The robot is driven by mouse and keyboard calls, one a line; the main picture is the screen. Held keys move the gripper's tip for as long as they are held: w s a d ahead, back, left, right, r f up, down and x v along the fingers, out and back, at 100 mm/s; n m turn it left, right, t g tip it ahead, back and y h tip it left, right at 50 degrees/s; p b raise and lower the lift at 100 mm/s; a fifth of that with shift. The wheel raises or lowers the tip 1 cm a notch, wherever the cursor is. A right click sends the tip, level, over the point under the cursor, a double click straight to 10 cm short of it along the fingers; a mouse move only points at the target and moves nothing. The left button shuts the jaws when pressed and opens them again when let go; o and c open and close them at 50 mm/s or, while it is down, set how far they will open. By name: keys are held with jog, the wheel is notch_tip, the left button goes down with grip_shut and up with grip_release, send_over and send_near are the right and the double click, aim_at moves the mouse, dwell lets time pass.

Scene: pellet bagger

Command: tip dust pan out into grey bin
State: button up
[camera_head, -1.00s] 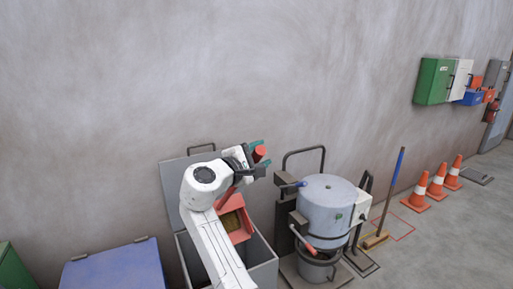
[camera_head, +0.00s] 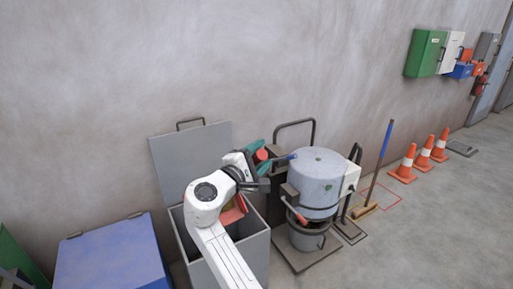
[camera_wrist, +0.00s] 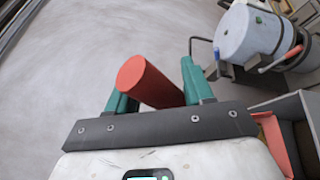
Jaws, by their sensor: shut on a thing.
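The red dust pan (camera_head: 234,212) shows in the head view beside my arm, over the opening of the grey bin (camera_head: 257,258). The bin's lid (camera_head: 189,158) stands open against the wall. My gripper (camera_head: 259,157) is shut on the pan's red handle, above the bin. In the wrist view the red handle (camera_wrist: 146,80) sits between the green fingers of my gripper (camera_wrist: 150,88). A strip of the red pan (camera_wrist: 274,142) shows at the right, by the bin's edge (camera_wrist: 289,102). My arm hides most of the pan, and I cannot tell what is in it.
The pellet bagger (camera_head: 318,180) stands close to the right of the bin. A blue-lidded bin (camera_head: 110,257) is at the left. A broom (camera_head: 376,170) and orange cones (camera_head: 405,163) stand further right. The floor at the lower right is clear.

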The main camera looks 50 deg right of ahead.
jog(key=shift+o, duration=0.2)
jog(key=shift+m+h, duration=0.3)
jog(key=shift+m, duration=0.1)
jog(key=shift+s+a+f, duration=0.2)
jog(key=shift+s+f, duration=0.45)
jog(key=shift+s+a+f, duration=0.2)
jog(key=shift+s+f, duration=0.4)
jog(key=shift+s, duration=0.05)
jog(key=shift+s+a+f, duration=0.2)
jog(key=shift+s+f, duration=0.45)
jog(key=shift+s+a+f+b, duration=0.25)
jog(key=shift+s+f+b, duration=0.45)
jog(key=shift+s+f, duration=0.35)
jog(key=shift+o, duration=0.2)
jog(key=s+a+f+m+h+b, duration=0.1)
jog(key=s+a+f+m+b, duration=0.1)
jog(key=s+f+b, duration=0.5)
jog(key=shift+s+f, duration=0.2)
jog(key=shift+f, duration=0.45)
jog(key=shift+s+a+f+m+b, duration=0.2)
jog(key=shift+s+f+b, duration=0.35)
jog(key=shift+s+a+f+m+b, duration=0.2)
jog(key=shift+s+f+b, duration=0.3)
jog(key=shift+b, duration=0.05)
jog(key=shift+r, duration=0.1)
